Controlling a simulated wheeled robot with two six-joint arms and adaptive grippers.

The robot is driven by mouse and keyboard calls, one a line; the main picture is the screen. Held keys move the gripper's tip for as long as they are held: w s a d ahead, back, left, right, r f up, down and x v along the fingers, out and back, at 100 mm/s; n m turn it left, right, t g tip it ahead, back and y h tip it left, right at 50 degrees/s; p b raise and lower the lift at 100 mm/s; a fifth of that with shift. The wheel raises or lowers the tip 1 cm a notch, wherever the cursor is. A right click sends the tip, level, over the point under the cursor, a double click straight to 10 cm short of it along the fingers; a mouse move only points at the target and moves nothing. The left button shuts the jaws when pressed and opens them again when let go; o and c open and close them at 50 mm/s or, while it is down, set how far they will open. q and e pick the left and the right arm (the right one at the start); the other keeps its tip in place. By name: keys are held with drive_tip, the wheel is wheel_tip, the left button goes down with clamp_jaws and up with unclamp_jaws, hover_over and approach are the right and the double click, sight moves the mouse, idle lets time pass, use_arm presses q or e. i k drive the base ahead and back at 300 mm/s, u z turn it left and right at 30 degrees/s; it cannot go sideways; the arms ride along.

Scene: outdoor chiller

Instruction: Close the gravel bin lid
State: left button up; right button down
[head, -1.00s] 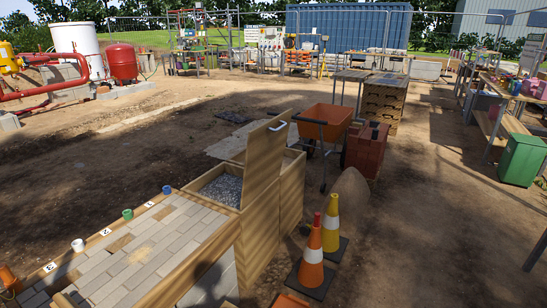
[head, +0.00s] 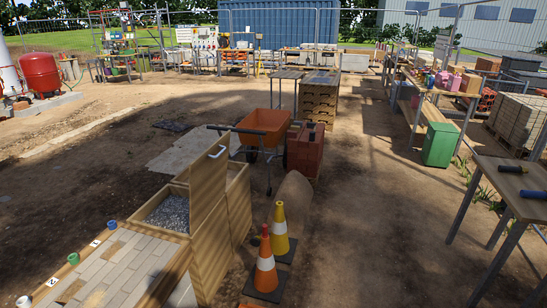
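The gravel bin (head: 211,255) is a wooden box at the lower left, just beyond the paved bench. Its wooden lid (head: 208,187) stands open and nearly upright, with a pale handle (head: 217,152) near its top edge. Grey gravel (head: 171,213) shows inside the open bin, to the left of the lid. Neither of my grippers is in view.
The paved bench (head: 113,263) with cups along its edge adjoins the bin. Two traffic cones (head: 265,268) stand right of the bin. An orange wheelbarrow (head: 265,127) and red bricks (head: 306,150) are behind. Open dirt (head: 385,220) lies to the right.

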sight(207, 172)
drive_tip(key=z, duration=0.75)
drive_tip(key=i, duration=2.55)
drive_tip(key=u, duration=3.45)
